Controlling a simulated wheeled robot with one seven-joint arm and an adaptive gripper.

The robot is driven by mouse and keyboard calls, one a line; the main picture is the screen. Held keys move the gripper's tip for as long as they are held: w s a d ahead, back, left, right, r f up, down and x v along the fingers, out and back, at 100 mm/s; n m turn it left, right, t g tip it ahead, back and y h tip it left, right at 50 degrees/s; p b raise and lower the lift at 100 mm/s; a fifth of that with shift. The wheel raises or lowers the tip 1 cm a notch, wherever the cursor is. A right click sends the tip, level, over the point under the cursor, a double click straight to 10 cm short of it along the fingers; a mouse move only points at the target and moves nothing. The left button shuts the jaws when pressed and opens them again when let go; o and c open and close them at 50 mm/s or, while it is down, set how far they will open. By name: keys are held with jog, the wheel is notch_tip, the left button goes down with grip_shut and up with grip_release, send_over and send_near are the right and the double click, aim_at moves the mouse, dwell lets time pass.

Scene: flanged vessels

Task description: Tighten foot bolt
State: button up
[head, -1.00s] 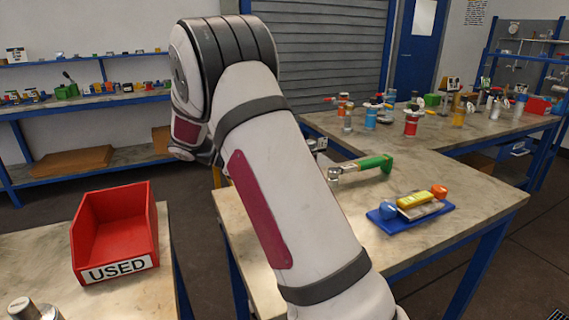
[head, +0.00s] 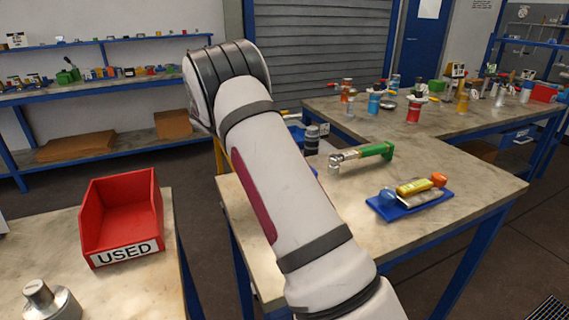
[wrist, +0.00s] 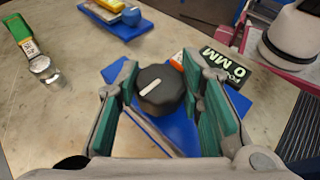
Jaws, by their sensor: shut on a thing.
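In the wrist view my gripper (wrist: 165,88), with green-padded fingers, is closed around a dark faceted knob (wrist: 160,88) with a white bar on its top. A blue tray or mat (wrist: 180,128) lies below it. A dark cylindrical thing (head: 312,139) shows just right of my arm, and may be the same knob. A green-handled tool with a silver head (head: 362,156) lies on the bench; it also shows in the wrist view (wrist: 28,45). I cannot make out a foot bolt.
A blue tray (head: 385,212) with yellow and orange pieces lies at the bench's front right. A red USED bin (head: 122,218) stands on the left table near a metal flanged part (head: 48,302). Several vessels crowd the back bench.

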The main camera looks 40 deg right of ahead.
jog(key=shift+d, duration=0.1)
jog(key=o, duration=1.1)
jog(key=shift+o, duration=0.2)
jog(key=shift+r, duration=5.05)
